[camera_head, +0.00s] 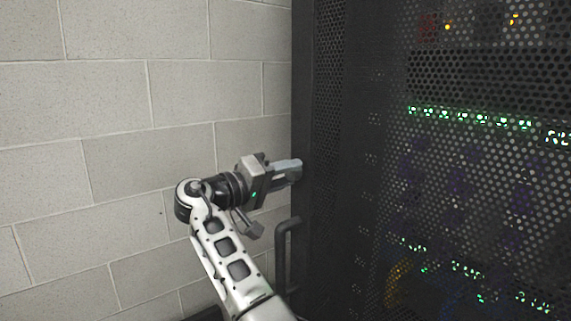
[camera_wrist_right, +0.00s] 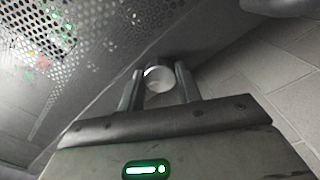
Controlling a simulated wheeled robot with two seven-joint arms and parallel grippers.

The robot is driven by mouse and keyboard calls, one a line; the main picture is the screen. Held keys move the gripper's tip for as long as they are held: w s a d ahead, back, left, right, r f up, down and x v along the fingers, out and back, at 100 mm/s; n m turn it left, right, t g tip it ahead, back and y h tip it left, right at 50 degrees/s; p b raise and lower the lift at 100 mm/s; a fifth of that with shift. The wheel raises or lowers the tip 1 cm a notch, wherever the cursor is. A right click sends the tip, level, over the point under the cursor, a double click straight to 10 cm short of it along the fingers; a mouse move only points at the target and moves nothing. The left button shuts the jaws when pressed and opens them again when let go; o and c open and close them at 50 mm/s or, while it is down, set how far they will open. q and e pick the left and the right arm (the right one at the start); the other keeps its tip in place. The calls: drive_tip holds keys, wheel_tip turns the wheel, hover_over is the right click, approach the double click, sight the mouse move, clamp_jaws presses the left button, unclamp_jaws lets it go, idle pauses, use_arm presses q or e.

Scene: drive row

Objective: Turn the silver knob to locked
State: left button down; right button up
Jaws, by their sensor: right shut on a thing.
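The silver knob (camera_wrist_right: 158,79) shows in the right wrist view as a round pale disc between the two fingers of my right gripper (camera_wrist_right: 158,90). The gripper is shut on it. In the head view my right gripper (camera_head: 291,170) is at the left edge of the dark cabinet door, and its fingers hide the knob there. I cannot read any mark of the knob's position. My left gripper is in neither view.
The dark perforated cabinet door (camera_head: 335,130) fills the right side, with green and amber lights behind it. A dark upright handle (camera_head: 282,255) sits below my right gripper. A grey block wall (camera_head: 110,100) is on the left.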

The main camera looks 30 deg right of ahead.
use_arm(q)
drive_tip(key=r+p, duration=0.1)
drive_tip(key=p, duration=0.2)
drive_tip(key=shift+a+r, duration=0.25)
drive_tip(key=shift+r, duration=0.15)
use_arm(e)
drive_tip(key=n, duration=0.4)
drive_tip(key=shift+r, duration=0.2)
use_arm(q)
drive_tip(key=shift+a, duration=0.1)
use_arm(e)
drive_tip(key=shift+f, duration=0.1)
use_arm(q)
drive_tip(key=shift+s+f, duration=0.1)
use_arm(e)
drive_tip(key=o, duration=1)
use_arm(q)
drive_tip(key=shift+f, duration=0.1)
use_arm(e)
drive_tip(key=shift+a, duration=0.15)
drive_tip(key=shift+a+f, duration=0.15)
drive_tip(key=shift+a, duration=0.2)
use_arm(q)
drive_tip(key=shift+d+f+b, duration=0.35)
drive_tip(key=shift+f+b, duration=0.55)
drive_tip(key=shift+b, duration=1.15)
use_arm(e)
drive_tip(key=s+a, duration=0.1)
drive_tip(key=a, duration=1.4)
drive_tip(key=shift+s, duration=0.15)
